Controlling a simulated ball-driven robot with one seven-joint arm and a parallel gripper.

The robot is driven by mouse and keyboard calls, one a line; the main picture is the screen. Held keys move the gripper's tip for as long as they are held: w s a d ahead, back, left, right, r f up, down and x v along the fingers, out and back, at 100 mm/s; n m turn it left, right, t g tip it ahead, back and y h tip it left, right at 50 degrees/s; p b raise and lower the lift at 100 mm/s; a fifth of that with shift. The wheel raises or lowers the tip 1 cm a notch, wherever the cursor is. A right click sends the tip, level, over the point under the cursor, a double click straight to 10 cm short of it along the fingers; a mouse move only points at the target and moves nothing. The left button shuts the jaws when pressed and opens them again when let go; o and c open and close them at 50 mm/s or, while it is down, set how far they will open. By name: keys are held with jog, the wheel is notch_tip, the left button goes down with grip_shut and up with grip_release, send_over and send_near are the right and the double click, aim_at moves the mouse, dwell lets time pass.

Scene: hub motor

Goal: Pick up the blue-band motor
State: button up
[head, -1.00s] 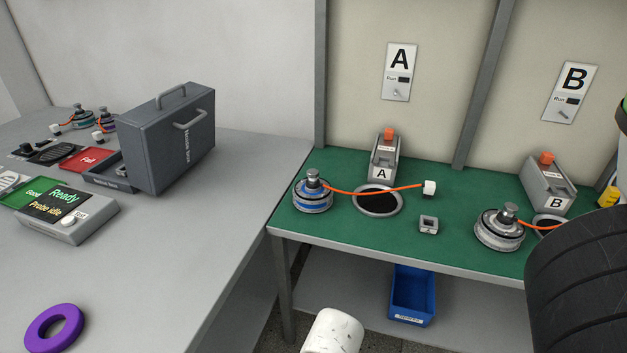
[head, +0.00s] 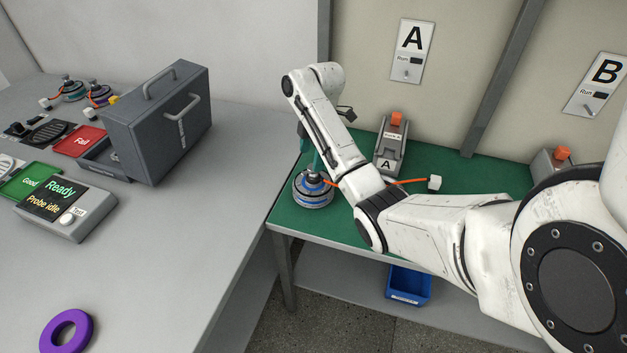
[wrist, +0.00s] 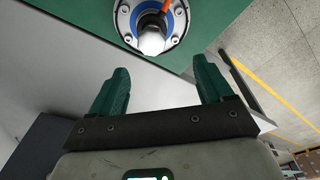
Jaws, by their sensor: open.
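The blue-band motor (head: 313,190) stands upright at the left end of the green bench mat, its orange lead running right to a white plug (head: 435,183). In the wrist view the motor (wrist: 168,42) shows its blue ring and pale shaft top, beyond the fingertips. My gripper (wrist: 154,82) is open and empty, its two green fingers apart and the motor between their lines. In the head view my gripper (head: 310,158) is just above the motor, partly hidden by my arm. Contact with the motor cannot be told.
Fixture A (head: 391,145) stands behind the lead; fixture B (head: 552,165) is partly hidden by my arm. A grey case (head: 158,125), a purple ring (head: 67,331) and a display box (head: 65,212) are on the left grey table. A blue bin (head: 408,286) is below the bench.

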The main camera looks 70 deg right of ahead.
aim_at(313, 174)
jog(key=shift+s+d+r, duration=0.3)
jog(key=shift+d, duration=0.25)
jog(key=shift+s+d+r, duration=0.25)
jog(key=shift+d+r, duration=0.05)
jog(key=shift+d, duration=0.2)
jog(key=f+b, duration=0.5)
jog(key=shift+w+a+f, duration=0.25)
jog(key=shift+w+a, duration=0.05)
jog(key=shift+a, duration=0.05)
jog(key=shift+w+a+f+p, duration=0.1)
jog(key=shift+w+f+p, duration=0.1)
jog(key=shift+f, duration=1.05)
jog(key=shift+w+a+f+p, duration=0.1)
jog(key=shift+f+p, duration=0.05)
jog(key=shift+f, duration=1.1)
jog(key=shift+c, duration=0.3)
grip_shut()
jog(key=shift+d+r, duration=0.15)
jog(key=shift+r, duration=0.05)
